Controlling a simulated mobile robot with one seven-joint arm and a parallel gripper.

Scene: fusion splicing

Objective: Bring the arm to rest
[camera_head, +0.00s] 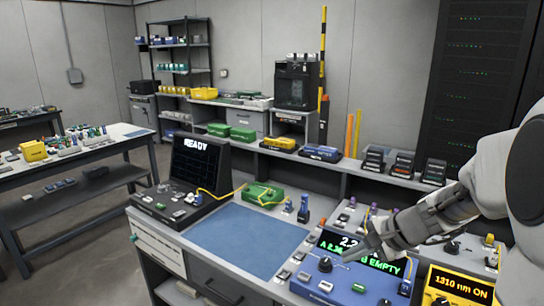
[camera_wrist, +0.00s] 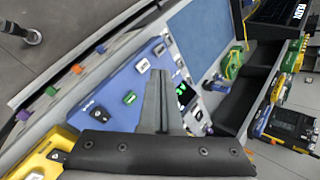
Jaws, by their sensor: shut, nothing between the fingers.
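My gripper (camera_head: 374,243) is at the right of the head view, at the end of my white and grey arm. It is above the blue splicer unit (camera_head: 312,288) and covers part of that unit's lit display, where "EMPTY" can be read. In the wrist view, my gripper (camera_wrist: 155,76) shows its fingers together with nothing between them, over the same blue unit (camera_wrist: 108,100). I cannot tell the exact height of the fingertips above the unit.
A yellow unit (camera_head: 460,287) reading "1310 nm ON" stands right of the blue unit. A blue mat (camera_head: 235,232) lies clear on the bench. Left of it stands a device with a "READY" screen (camera_head: 197,160). A green case (camera_head: 263,193) sits behind the mat.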

